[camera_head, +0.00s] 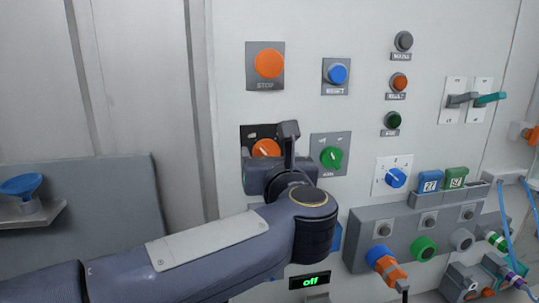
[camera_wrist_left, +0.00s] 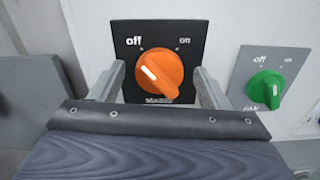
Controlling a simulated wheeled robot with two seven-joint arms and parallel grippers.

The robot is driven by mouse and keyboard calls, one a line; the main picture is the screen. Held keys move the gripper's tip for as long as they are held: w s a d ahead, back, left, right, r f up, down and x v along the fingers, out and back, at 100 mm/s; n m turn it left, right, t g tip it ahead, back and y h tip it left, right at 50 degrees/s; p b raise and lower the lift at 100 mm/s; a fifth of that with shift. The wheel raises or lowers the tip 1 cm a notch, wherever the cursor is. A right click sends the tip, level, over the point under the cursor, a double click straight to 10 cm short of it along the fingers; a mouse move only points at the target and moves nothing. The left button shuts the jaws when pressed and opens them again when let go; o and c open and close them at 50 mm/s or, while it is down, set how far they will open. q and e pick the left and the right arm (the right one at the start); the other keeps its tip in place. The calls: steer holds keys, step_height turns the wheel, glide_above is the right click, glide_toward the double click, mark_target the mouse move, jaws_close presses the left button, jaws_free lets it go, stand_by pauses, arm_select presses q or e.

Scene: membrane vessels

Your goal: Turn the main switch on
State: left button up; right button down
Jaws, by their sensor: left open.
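The main switch is an orange knob (camera_wrist_left: 172,83) on a black plate marked "off" at left, "on" at right and "MAIN" below. Its white mark points up and left, towards "off". It also shows in the head view as an orange knob (camera_head: 266,147), partly hidden by my gripper. My left gripper (camera_wrist_left: 158,84) is open, with one finger on each side of the knob and gaps between. In the head view my left gripper (camera_head: 268,146) is in front of the switch plate. My right gripper is in neither view.
A green fan knob (camera_head: 331,157) is close on the right. An orange stop button (camera_head: 269,64) and a blue reset button (camera_head: 338,74) are above. A small display (camera_head: 310,281) below reads "off". Sockets and orange plugs (camera_head: 388,268) stick out at lower right.

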arm_select(q)
steer(key=c, duration=1)
steer(key=shift+o, duration=0.2)
steer(key=shift+d+f+m+p, duration=0.1)
steer(key=shift+m+p, duration=1.25)
steer(key=shift+m, duration=2.6)
steer(key=shift+d+f+m+p, duration=0.1)
steer(key=shift+m+p, duration=1.25)
steer(key=shift+m, duration=2.6)
steer(key=o, duration=1)
steer(key=shift+c, duration=0.2)
